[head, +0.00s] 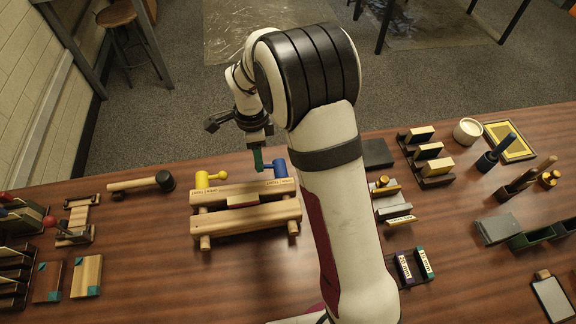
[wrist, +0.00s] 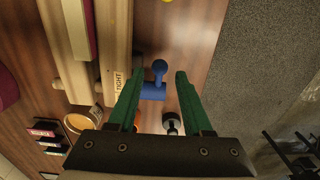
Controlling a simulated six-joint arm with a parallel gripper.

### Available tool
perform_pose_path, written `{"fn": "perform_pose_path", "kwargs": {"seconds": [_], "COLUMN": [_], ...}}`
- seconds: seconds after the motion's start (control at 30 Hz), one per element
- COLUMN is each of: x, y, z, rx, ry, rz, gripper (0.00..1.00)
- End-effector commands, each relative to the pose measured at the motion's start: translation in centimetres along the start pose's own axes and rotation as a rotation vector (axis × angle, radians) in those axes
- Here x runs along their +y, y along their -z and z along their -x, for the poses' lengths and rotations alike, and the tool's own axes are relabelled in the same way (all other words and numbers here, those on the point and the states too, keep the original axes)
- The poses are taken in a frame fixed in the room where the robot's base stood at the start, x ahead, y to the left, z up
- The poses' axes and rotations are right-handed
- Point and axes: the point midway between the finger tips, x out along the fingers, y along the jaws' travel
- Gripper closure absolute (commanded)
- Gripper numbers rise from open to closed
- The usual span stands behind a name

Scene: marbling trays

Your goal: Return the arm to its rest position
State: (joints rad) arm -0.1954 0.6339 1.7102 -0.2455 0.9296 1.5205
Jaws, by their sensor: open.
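My gripper (head: 258,166) hangs at the back edge of the table, with its green fingers just left of a blue peg in the head view. In the wrist view its two green fingers (wrist: 160,82) are spread apart with nothing between them that I can see held. The blue peg (head: 280,169) with a round knob sits at the right end of a wooden rack (head: 245,190). The peg also shows just beyond the fingertips in the wrist view (wrist: 153,90). My arm rises from the front of the table and bends back over the rack.
A yellow peg (head: 204,179) sits at the rack's left end. A dark-headed mallet (head: 142,184) lies to the left. Several stands, blocks and a white cup (head: 467,131) fill the right side. Bare table (head: 150,235) lies left of the rack.

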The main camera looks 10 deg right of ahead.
Motion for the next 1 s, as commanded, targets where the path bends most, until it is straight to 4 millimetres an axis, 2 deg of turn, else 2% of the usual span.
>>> {"fn": "perform_pose_path", "kwargs": {"seconds": [0.13, 0.5, 0.57, 0.67, 0.7, 0.77, 0.8, 0.9, 1.0], "x": [0.0, 0.1, 0.6, 4.2, 6.8, 11.2, 14.3, 21.1, 25.8], "y": [0.0, 0.0, 0.3, 1.8, 2.7, 3.7, 4.2, 4.9, 4.9], "z": [0.9, 1.0, 1.9, 6.3, 8.4, 11.2, 12.5, 13.9, 13.9], "rx": [0.0, 0.0, -0.003, -0.023, -0.035, -0.058, -0.074, -0.111, -0.138], "ry": [0.0, 0.0, 0.001, 0.002, 0.002, 0.004, 0.009, 0.027, 0.049], "rz": [0.0, 0.002, 0.028, 0.182, 0.278, 0.438, 0.543, 0.784, 0.961], "gripper": [0.5, 0.5, 0.5, 0.5, 0.5, 0.5, 0.5, 0.5, 0.5]}}
